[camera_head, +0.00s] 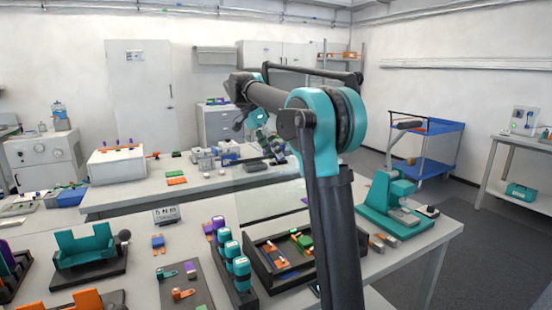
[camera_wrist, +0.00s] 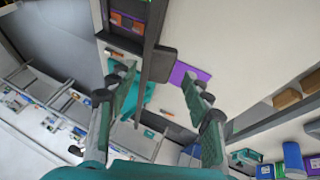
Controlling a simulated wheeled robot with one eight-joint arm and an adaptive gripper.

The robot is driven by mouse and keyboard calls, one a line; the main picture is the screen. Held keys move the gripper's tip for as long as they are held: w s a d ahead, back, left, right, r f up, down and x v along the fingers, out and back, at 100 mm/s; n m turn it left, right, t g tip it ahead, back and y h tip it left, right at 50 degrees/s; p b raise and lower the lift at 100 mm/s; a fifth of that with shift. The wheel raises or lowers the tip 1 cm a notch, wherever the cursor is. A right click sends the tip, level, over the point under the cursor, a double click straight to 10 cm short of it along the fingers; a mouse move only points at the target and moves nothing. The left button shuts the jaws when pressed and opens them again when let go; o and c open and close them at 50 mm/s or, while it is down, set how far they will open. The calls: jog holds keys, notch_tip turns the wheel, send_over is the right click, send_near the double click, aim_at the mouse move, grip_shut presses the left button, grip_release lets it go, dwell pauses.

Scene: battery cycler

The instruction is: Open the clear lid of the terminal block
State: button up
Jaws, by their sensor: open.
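My gripper (camera_wrist: 158,78) is open in the wrist view, its two fingers spread wide with nothing held between them. In the head view my gripper (camera_head: 272,150) hangs above the back table, near the small devices there; its fingers are small and partly merged with what is behind them. I cannot pick out the terminal block or its clear lid with certainty in either view. A faint see-through panel (camera_head: 272,203) shows in the head view between the two tables, partly behind my arm; I cannot tell what it belongs to.
A white box with coloured knobs (camera_head: 116,166) and blue-grey devices (camera_head: 228,155) stand on the back table. The front table holds teal cylinders (camera_head: 233,256), a dark tray (camera_head: 262,272) and a teal press (camera_head: 385,205). A purple strip (camera_wrist: 190,73) shows in the wrist view. A blue cart (camera_head: 425,150) stands right.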

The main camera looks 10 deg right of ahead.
jog(key=shift+x, duration=1.15)
grip_shut()
